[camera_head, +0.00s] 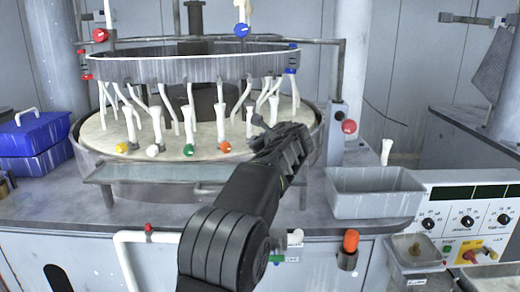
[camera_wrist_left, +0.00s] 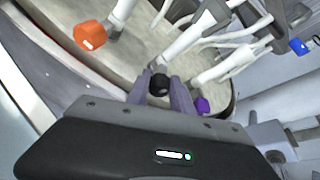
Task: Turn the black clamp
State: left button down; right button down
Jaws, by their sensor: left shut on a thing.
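The black clamp (camera_wrist_left: 159,84) is a small round black knob at the lower end of a white post, seen in the left wrist view. My left gripper (camera_wrist_left: 160,92) is shut on it, with one finger on each side. In the head view my left gripper (camera_head: 262,130) reaches over the right front rim of the round platen (camera_head: 110,140). There it hides the black clamp, so I cannot make it out. My right gripper is in neither view.
An orange clamp (camera_wrist_left: 89,36) and a purple clamp (camera_wrist_left: 202,105) flank the black one. Green (camera_head: 189,150) and yellow (camera_head: 122,148) clamps are further left. A ring (camera_head: 180,68) with hanging white tubes stands above. A grey bin (camera_head: 375,192) sits right.

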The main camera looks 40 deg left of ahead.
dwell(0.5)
pick_arm(q)
jog(key=c, duration=1.1)
grip_release()
jog(key=shift+c, duration=0.2)
jog(key=shift+f, duration=0.1)
jog(key=shift+s, duration=0.1)
